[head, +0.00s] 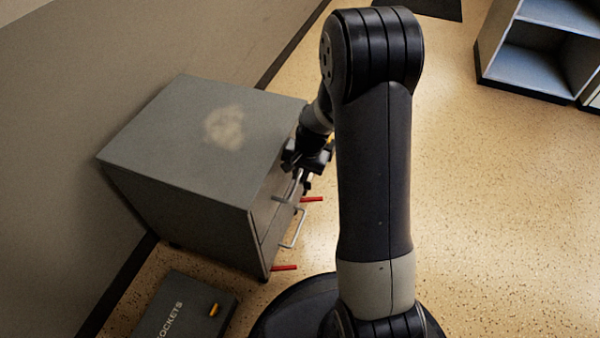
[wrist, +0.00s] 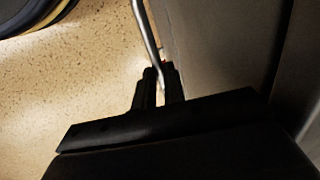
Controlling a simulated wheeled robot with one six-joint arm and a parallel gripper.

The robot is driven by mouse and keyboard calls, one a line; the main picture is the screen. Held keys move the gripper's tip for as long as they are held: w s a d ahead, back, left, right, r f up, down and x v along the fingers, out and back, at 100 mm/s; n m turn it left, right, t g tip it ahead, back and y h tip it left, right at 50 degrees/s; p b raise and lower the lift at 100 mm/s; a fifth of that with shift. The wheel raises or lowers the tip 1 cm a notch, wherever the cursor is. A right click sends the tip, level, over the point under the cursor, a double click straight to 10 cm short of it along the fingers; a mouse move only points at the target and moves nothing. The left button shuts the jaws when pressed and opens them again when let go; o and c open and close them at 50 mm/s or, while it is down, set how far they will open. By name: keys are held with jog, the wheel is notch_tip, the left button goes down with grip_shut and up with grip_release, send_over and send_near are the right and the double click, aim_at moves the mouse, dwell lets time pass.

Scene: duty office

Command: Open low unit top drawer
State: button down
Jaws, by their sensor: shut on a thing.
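The low unit (head: 205,140) is a grey cabinet against the wall at the left in the head view. Its drawer front faces right and shows at a steep angle. My gripper (head: 303,180) is at the upper part of that front, partly hidden by my arm. In the wrist view the two dark fingers of my gripper (wrist: 158,78) are shut on a silver bar handle (wrist: 147,32), which runs up between them beside the grey drawer front (wrist: 215,45). The top drawer looks about flush with the unit, though my gripper hides part of it.
A lower silver handle (head: 295,235) and red bars (head: 285,267) stick out from the unit's front. A dark case marked SOCKETS (head: 185,308) lies on the floor at the lower left. An open shelf unit (head: 540,55) stands at the upper right. The speckled floor at right is clear.

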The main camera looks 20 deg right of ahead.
jog(key=s+d, duration=0.8)
jog(key=d, duration=0.4)
jog(key=s+d+b, duration=0.1)
jog(key=s+d, duration=0.8)
jog(key=d, duration=0.3)
jog(key=shift+s, duration=0.25)
jog(key=c, duration=1.5)
grip_release()
notch_tip(320, 180, up, 11)
jog(key=s+d+p, duration=0.1)
jog(key=p, duration=0.3)
jog(key=shift+d+f, duration=0.2)
jog(key=shift+d, duration=0.15)
